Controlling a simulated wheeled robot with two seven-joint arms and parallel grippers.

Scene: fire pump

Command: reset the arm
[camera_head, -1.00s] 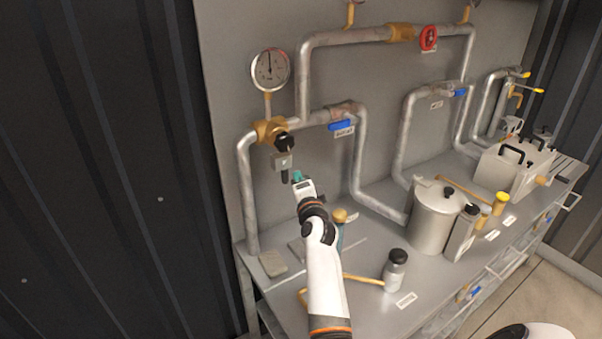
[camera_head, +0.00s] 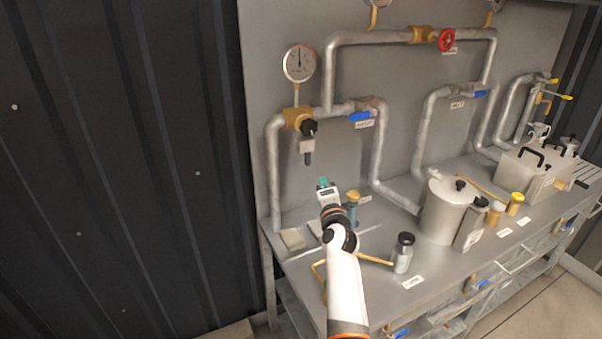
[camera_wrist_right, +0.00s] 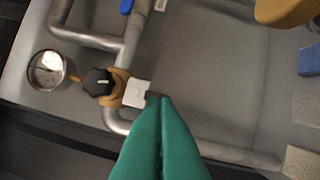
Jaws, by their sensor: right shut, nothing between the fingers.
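My right arm reaches up from the bottom of the head view. Its right gripper (camera_head: 323,183), with green fingertips, is shut and empty. It is in front of the wall panel, below a brass valve (camera_head: 297,117) with a black knob (camera_head: 309,128). A grey piece with a dark tip (camera_head: 307,147) hangs under the knob, and a gap shows between it and the fingertips. In the right wrist view the green fingers (camera_wrist_right: 163,101) are together, with the black knob (camera_wrist_right: 98,82) beyond them to the left. My left gripper is not in view.
A round gauge (camera_head: 299,63) tops the valve. Grey pipes with a red handwheel (camera_head: 446,39) and blue handle (camera_head: 359,116) line the panel. The bench holds a black-topped bottle (camera_head: 404,252), a metal pot (camera_head: 443,211) and a lidded box (camera_head: 530,172). Dark wall at left.

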